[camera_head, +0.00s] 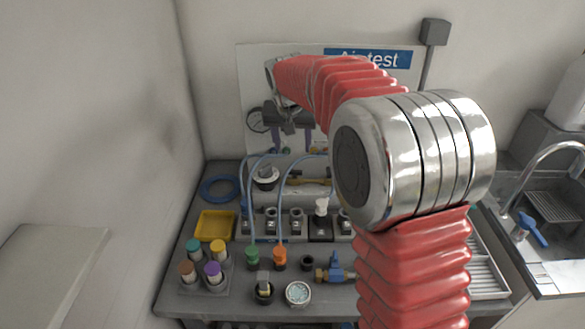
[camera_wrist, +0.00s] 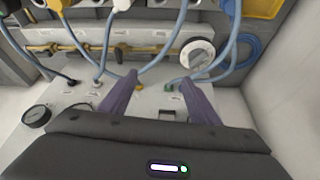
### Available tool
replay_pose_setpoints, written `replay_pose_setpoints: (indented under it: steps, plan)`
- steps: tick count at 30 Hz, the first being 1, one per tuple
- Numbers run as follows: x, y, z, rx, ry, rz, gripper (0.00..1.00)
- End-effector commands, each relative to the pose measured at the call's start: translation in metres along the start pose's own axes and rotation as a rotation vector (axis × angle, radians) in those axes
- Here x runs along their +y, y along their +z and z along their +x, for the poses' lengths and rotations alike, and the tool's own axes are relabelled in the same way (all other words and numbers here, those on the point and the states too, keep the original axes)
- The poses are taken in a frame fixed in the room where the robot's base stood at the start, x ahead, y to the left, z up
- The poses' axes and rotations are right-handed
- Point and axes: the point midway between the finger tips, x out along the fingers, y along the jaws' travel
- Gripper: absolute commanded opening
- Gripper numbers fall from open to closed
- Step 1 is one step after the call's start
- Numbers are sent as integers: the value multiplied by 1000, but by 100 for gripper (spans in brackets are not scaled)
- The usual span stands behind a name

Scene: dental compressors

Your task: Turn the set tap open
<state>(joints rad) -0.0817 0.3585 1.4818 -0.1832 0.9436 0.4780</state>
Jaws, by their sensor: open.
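A blue-handled brass tap (camera_head: 335,268) lies at the front of the grey bench. A brass pipe (camera_head: 310,181) with fittings runs along the back of the bench; it also shows in the wrist view (camera_wrist: 55,49). A white round knob or dial (camera_wrist: 197,54) is at its right end in the wrist view, and at the left in the head view (camera_head: 265,178). I cannot tell which part is the set tap. My gripper (camera_wrist: 158,79) has its two purple fingers apart and nothing between them. In the head view, my gripper (camera_head: 291,147) is before the back board, above the pipe.
A black-rimmed gauge (camera_wrist: 37,116) is on the board (camera_head: 400,75). Blue hoses (camera_head: 281,205) arch up from the bench. A yellow tray (camera_head: 215,225), coloured-capped jars (camera_head: 212,272) and a round gauge (camera_head: 298,293) stand in front. A sink (camera_head: 550,205) is at right. My arm hides the bench's right part.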

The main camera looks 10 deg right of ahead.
Motion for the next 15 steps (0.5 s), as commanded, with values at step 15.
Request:
replay_pose_setpoints:
  steps: [15]
  plan:
    - [0, 1, 47, -3, 1, -2, 56]
